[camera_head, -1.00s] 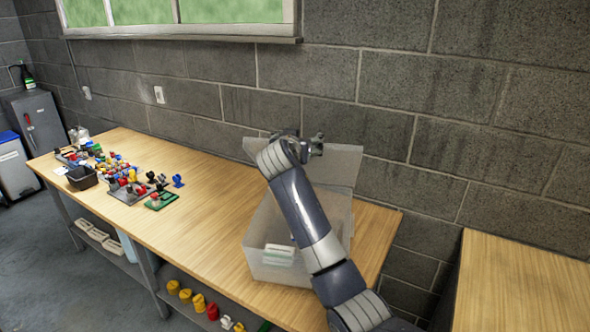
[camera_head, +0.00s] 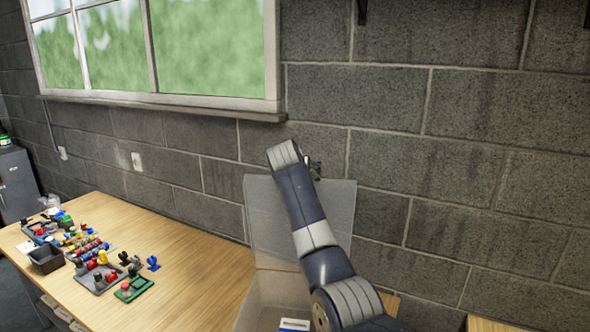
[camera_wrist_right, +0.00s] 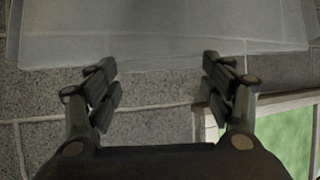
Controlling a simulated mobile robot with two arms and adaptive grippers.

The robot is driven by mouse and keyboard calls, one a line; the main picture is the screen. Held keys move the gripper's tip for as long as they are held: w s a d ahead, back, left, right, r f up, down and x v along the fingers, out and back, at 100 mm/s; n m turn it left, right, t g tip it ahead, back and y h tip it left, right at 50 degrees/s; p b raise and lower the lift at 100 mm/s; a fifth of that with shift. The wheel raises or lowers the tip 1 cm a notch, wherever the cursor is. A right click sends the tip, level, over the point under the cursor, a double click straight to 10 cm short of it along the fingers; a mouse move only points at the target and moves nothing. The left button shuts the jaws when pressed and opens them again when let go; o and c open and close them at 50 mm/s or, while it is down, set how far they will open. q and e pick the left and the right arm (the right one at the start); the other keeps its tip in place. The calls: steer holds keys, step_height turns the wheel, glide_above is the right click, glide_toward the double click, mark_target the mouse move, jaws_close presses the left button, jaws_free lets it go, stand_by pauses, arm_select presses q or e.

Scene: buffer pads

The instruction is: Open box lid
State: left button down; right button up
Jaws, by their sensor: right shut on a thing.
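The translucent box (camera_head: 268,290) stands on the wooden table near the wall, its near part cut off by the frame's bottom edge. Its lid (camera_head: 263,212) is raised, standing nearly upright at the back of the box; my right arm hides its middle. My right gripper (camera_head: 314,166) is at the lid's top edge, partly hidden by its own wrist. A white item with a blue label (camera_head: 294,325) lies in the box. My left gripper is not in view.
The block wall (camera_head: 440,180) is close behind the lid, with a window (camera_head: 210,50) above left. Small coloured parts (camera_head: 90,245) and a dark bin (camera_head: 46,257) stand on the table's left. The table between them and the box is clear.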

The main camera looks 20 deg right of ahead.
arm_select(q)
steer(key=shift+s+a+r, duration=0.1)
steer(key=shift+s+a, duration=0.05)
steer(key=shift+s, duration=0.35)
arm_select(e)
steer(key=shift+f, duration=0.3)
steer(key=o, duration=1.5)
steer(key=shift+w, duration=0.1)
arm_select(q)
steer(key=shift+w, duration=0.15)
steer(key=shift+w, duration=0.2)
arm_select(e)
steer(key=shift+r, duration=0.15)
steer(key=v, duration=1.2)
steer(key=shift+w+d+r, duration=0.1)
